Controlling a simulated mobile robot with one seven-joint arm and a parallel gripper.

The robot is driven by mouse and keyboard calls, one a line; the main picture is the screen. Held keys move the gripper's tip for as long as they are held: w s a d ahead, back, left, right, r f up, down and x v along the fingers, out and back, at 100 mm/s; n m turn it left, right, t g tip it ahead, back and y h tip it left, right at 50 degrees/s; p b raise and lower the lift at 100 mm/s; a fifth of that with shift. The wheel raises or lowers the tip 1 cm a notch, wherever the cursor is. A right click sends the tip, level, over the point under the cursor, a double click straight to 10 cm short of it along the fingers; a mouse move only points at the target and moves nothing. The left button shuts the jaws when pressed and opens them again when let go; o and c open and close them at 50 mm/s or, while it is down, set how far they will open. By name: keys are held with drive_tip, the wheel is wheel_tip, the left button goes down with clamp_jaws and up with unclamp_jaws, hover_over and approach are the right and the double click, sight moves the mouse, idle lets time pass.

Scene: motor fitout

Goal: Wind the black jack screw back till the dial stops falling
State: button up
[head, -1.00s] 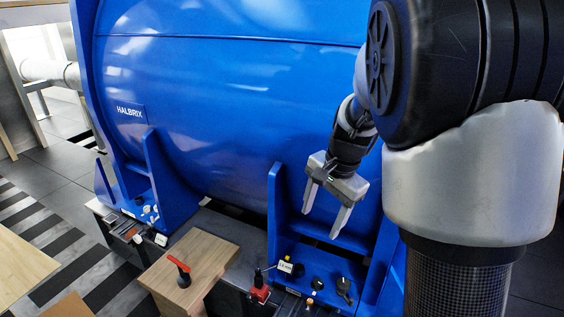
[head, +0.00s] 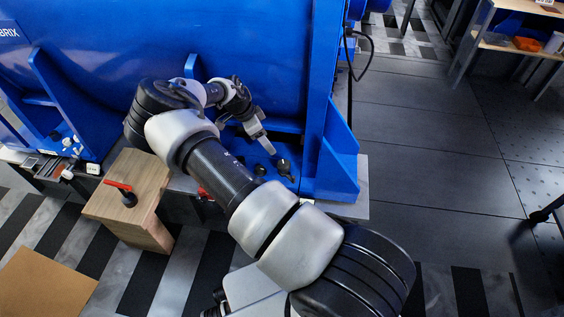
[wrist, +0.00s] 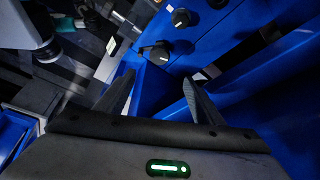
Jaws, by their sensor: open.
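In the head view my gripper (head: 265,141) hangs over the blue foot of the big blue motor, just above two black knob-like parts. One black part (head: 284,167) has a side lever, and a smaller black knob (head: 260,170) stands left of it. In the wrist view the two fingers (wrist: 158,78) are spread with nothing between them. A black part with a lever (wrist: 158,53) is just beyond the fingertips, and another black knob (wrist: 180,17) is farther off. I cannot tell for certain which is the jack screw. The dial is not readable in either view.
A wooden block (head: 148,190) with a red-handled tool (head: 120,188) stands left of my arm. A partly hidden red item (head: 205,194) is beside my arm. A blue upright plate (head: 320,110) rises right of the foot. Grey floor (head: 440,150) is open on the right.

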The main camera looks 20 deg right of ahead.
sight(284, 164)
drive_tip(key=b+x, duration=0.3)
drive_tip(key=x, duration=1.3)
drive_tip(key=shift+f, duration=0.1)
drive_tip(key=c, duration=1.1)
drive_tip(key=shift+o, duration=0.2)
drive_tip(key=shift+a+n, duration=0.1)
drive_tip(key=shift+n, duration=0.3)
